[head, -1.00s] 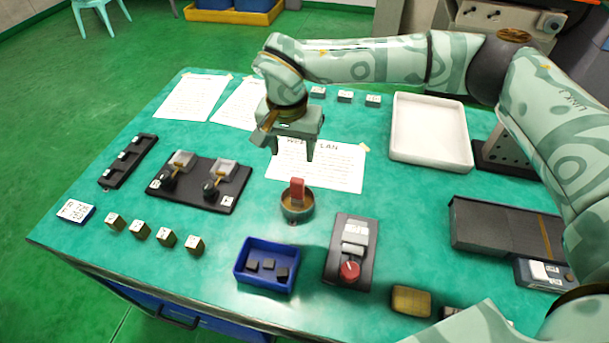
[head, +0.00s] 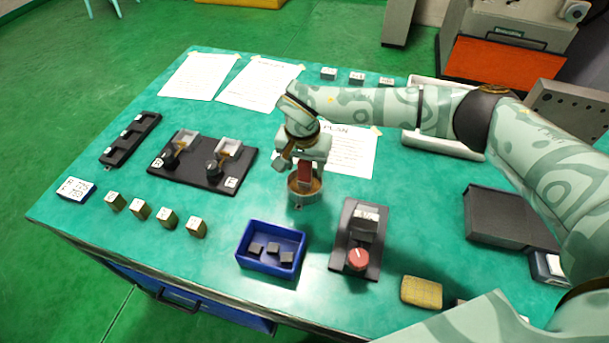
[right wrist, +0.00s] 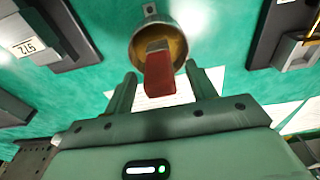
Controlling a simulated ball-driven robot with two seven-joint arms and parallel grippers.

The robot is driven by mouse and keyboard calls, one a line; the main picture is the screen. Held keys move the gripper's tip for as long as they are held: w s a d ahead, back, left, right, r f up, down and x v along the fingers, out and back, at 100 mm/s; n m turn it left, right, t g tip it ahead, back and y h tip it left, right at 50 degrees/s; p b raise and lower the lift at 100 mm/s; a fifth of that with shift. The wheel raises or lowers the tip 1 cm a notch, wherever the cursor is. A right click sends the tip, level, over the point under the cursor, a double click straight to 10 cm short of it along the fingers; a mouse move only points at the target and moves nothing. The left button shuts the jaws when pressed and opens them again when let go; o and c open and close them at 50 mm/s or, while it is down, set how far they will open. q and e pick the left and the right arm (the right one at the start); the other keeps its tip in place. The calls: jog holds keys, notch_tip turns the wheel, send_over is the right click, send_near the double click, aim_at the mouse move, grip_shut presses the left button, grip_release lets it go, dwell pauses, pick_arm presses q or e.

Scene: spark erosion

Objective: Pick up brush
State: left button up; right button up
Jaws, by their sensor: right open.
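The brush shows as a red block-like handle (head: 305,173) standing in a small round brass-coloured cup (head: 304,191) on the green table. In the right wrist view the red handle (right wrist: 159,74) rises out of the cup (right wrist: 152,22); its lower end is hidden inside. My right gripper (head: 303,166) is open just above the cup. In the right wrist view its two fingers (right wrist: 160,82) stand on either side of the handle, with a gap visible on both sides. My left gripper is not in view.
A blue bin (head: 270,249) with dark pieces and a black box with a red knob (head: 358,259) stand in front of the cup. A black fixture (head: 203,163) lies left. A white tray (head: 446,146) is partly behind my right arm. Small blocks (head: 167,218) line the front left.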

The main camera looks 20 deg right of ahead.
notch_tip(320, 180, down, 2)
jog(key=shift+w, duration=0.15)
jog(key=c, duration=1.1)
jog(key=shift+o, duration=0.2)
jog(key=shift+r, duration=0.1)
jog(key=shift+r, duration=0.55)
jog(key=r, duration=0.1)
jog(key=r+p, duration=0.1)
jog(key=r, duration=0.1)
jog(key=shift+s+d, duration=0.1)
jog(key=shift+s, duration=0.1)
jog(key=s+r+p, duration=0.3)
jog(key=s+r, duration=0.6)
jog(key=s, duration=0.4)
jog(key=shift+s+d, duration=0.35)
jog(key=shift+d, duration=0.1)
